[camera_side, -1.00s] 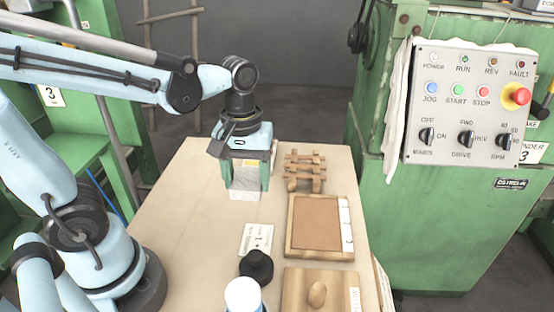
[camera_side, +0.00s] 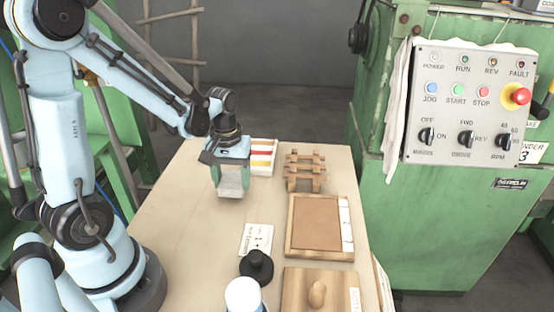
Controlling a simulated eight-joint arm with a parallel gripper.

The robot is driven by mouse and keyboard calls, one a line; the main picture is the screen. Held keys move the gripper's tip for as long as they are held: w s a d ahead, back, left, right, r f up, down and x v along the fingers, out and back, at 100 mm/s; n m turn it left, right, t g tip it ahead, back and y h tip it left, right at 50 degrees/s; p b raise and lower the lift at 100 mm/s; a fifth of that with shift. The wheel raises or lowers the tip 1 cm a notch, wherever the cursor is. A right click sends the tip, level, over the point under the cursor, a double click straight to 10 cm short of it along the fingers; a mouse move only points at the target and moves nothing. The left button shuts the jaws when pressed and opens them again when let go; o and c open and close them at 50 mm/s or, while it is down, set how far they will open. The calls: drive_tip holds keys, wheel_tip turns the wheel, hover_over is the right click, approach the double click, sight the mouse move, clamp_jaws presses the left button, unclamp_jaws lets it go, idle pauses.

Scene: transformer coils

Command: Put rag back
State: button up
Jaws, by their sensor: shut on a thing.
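My gripper (camera_side: 231,178) is over the left-middle part of the wooden table (camera_side: 190,225), pointing down. Its green fingers are shut on a pale grey-white folded piece, which looks like the rag (camera_side: 232,184). The rag hangs between the fingers, and its lower edge is close to the table top. I cannot tell whether it touches the table.
A white tray with coloured strips (camera_side: 263,157) is just behind my gripper. A wooden rack (camera_side: 304,170), a framed brown board (camera_side: 317,225), a card (camera_side: 257,239), a black knobbed piece (camera_side: 257,266) and a wooden lid (camera_side: 316,292) are nearby. The table's left side is clear.

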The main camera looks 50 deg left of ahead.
sight(232, 180)
drive_tip(key=shift+f, duration=1)
drive_tip(key=shift+f, duration=0.1)
drive_tip(key=o, duration=1.4)
wheel_tip(232, 180, up, 12)
drive_tip(key=s+d+r+m+t, duration=0.1)
drive_tip(key=d+m+t, duration=0.6)
drive_tip(key=d+m, duration=0.1)
drive_tip(key=shift+d+m, duration=0.4)
drive_tip(key=shift+d, duration=0.4)
drive_tip(key=shift+r, duration=0.1)
